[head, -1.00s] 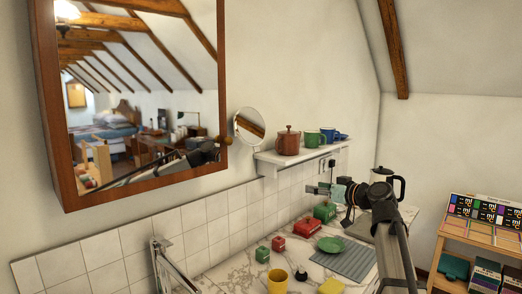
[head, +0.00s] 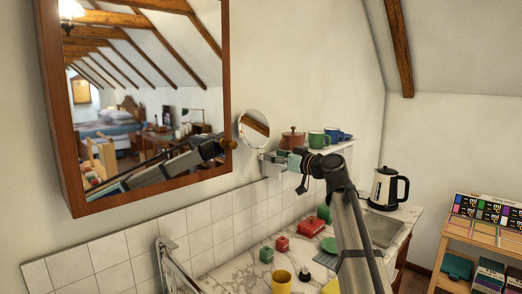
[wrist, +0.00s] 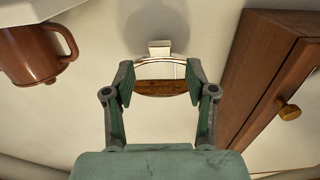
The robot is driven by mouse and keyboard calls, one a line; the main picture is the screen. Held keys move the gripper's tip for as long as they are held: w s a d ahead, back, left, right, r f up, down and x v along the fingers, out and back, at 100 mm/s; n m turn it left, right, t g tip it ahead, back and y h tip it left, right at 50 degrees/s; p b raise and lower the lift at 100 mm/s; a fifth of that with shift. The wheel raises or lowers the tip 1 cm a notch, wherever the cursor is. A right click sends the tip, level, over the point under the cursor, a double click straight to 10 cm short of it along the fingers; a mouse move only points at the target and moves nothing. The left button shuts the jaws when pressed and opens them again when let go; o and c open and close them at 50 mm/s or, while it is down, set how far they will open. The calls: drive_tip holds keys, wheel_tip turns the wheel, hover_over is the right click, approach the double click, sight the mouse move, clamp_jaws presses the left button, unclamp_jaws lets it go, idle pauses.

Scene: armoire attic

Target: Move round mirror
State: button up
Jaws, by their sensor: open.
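The round mirror (head: 254,129) is on the wall between the large wooden mirror cabinet and the shelf. It has a thin pale rim and reflects a brown beam. My gripper (head: 274,165) is just below and to the right of it in the head view. In the wrist view, which looks upside down, my gripper (wrist: 159,85) is open and empty, with a finger on each side of the picture of the round mirror (wrist: 160,72). A small pale wall mount (wrist: 159,47) shows beyond its rim. I cannot tell whether the fingers touch the mirror.
The mirror cabinet (head: 50,110) with its round knob (wrist: 289,109) is on the left. On the right, the wall shelf (head: 340,146) holds a brown pot (head: 293,140), a green mug (head: 318,139) and a blue cup. The counter below has several small items and a kettle (head: 388,188).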

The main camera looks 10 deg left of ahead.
sight(262, 152)
drive_tip(key=p+x, duration=0.1)
drive_tip(key=x, duration=0.6)
clamp_jaws()
